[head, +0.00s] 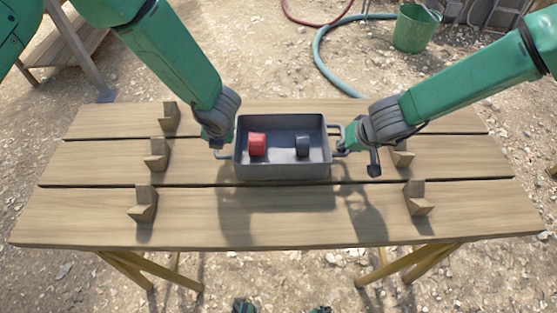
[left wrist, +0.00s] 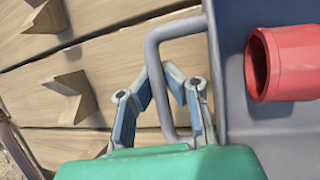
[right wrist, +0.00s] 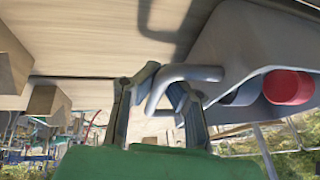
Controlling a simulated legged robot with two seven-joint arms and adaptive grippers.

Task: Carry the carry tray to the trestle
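The grey carry tray (head: 282,174) is level over the middle of the wooden trestle top (head: 240,215). A red cylindrical piece (head: 257,144) and a dark grey piece (head: 302,145) lie in it. Its shadow falls on the planks nearer me, so it appears raised. My left gripper (left wrist: 163,72) has its fingers closed about the tray's left handle (left wrist: 155,45). My right gripper (right wrist: 161,82) has its fingers closed about the right handle (right wrist: 190,72). The contact under the tray is hidden.
Wooden blocks stand on the trestle top, several in all, at left (head: 143,203) and right (head: 417,198). Yellow legs (head: 410,262) hold it up. A green bucket (head: 415,28) and a hose (head: 322,60) lie beyond. A wooden bench (head: 70,45) is at far left.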

